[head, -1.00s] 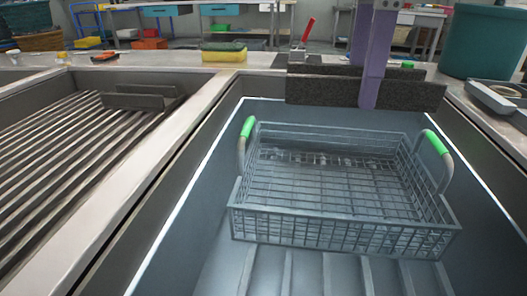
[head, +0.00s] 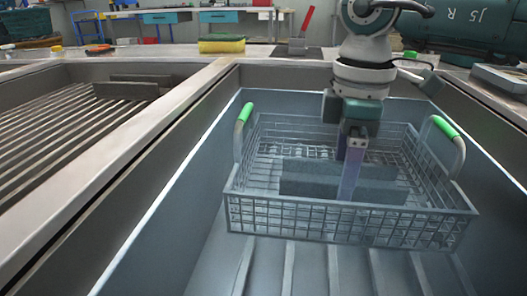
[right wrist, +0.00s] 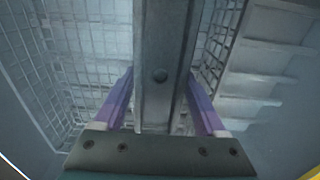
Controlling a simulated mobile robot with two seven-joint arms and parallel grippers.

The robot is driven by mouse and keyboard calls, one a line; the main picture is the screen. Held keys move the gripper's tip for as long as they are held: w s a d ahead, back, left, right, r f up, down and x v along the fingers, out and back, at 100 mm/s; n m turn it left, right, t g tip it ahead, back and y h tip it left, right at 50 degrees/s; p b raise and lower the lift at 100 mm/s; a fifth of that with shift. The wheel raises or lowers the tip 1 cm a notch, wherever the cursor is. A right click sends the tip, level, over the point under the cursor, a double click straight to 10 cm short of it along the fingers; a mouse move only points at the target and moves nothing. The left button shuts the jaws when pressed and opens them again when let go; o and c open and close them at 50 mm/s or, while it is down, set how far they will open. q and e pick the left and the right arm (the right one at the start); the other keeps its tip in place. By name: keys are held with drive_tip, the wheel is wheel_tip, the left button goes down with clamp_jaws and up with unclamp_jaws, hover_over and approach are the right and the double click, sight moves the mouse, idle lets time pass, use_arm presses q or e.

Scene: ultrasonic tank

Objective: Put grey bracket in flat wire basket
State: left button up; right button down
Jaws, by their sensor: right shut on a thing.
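The grey bracket (head: 310,178) is a dark angled piece held crosswise within the flat wire basket (head: 290,222). My right gripper (head: 347,190) comes down from above, its purple fingers shut on the bracket. In the right wrist view the bracket (right wrist: 165,60) runs between the two fingers (right wrist: 160,85). The basket has green grips on two raised handles and stands in the blue-tinted tank. The basket's mesh also shows in the right wrist view (right wrist: 95,40). I cannot tell whether the bracket touches the basket floor. My left gripper is out of view.
The tank's left wall (head: 185,190) and ribbed floor (head: 330,268) surround the basket. A second basin with slats (head: 60,120) lies to the left. A yellow sponge (head: 222,46) and a red-handled tool (head: 303,30) sit on the back ledge.

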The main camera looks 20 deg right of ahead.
drive_tip(key=shift+f+b, duration=0.3)
drive_tip(key=shift+f, duration=1.1)
drive_tip(key=shift+f, duration=0.1)
unclamp_jaws()
wheel_tip(320, 180, up, 12)
drive_tip(key=p, duration=0.3)
drive_tip(key=shift+p, duration=0.3)
